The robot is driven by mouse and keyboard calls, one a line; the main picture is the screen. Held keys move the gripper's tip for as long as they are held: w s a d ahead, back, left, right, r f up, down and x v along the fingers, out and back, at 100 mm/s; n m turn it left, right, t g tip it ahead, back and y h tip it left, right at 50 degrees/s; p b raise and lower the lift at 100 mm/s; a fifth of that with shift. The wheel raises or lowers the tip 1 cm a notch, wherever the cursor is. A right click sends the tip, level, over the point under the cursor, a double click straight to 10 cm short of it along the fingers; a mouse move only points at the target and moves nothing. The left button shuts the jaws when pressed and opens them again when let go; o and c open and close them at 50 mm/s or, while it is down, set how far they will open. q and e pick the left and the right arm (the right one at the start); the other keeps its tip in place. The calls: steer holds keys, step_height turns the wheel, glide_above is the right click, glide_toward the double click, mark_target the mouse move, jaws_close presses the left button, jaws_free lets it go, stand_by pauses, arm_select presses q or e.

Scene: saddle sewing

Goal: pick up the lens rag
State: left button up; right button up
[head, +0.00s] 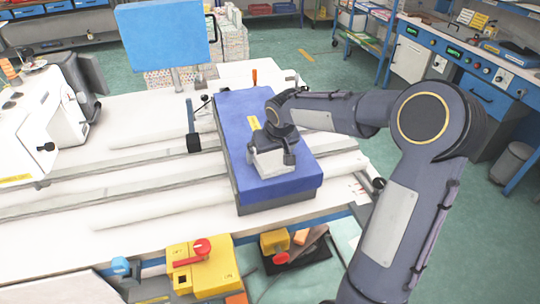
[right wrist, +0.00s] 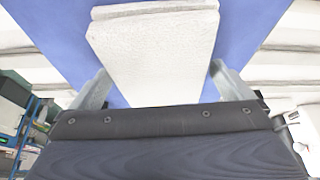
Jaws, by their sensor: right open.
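The lens rag (right wrist: 152,50) is a white, textured, folded cloth. It lies on the flat top of the blue box (head: 248,110) on the white machine table. In the right wrist view it fills the space between my two grey fingers, one on each side. My right gripper (head: 272,158) is over the middle of the box in the head view, at the rag. In the wrist view its fingers (right wrist: 156,88) are apart and not closed on the cloth. Whether they touch its edges I cannot tell. My left gripper is not in view.
The white table (head: 110,185) has long rails running across it beside the box. A blue panel (head: 165,40) on a post stands behind. A yellow box with a red switch (head: 203,262) is at the front edge. A sewing machine head (head: 62,105) is at the left.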

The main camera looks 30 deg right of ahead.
mark_target(271, 153)
steer(key=c, duration=0.7)
steer(key=shift+r, duration=0.15)
steer(key=shift+r, duration=0.25)
step_height(271, 153, up, 2)
steer(key=shift+r, duration=0.2)
steer(key=s+r, duration=0.3)
steer(key=s+d+r+b, duration=0.1)
steer(key=r, duration=0.1)
steer(key=shift+s+r, duration=0.25)
steer(key=shift+s, duration=0.1)
steer(key=s+d+r+b, duration=0.1)
steer(key=s+r, duration=0.3)
steer(key=s, duration=0.5)
steer(key=shift+d+r+b, duration=0.15)
steer(key=shift+d+b, duration=0.15)
steer(key=shift+s, duration=0.1)
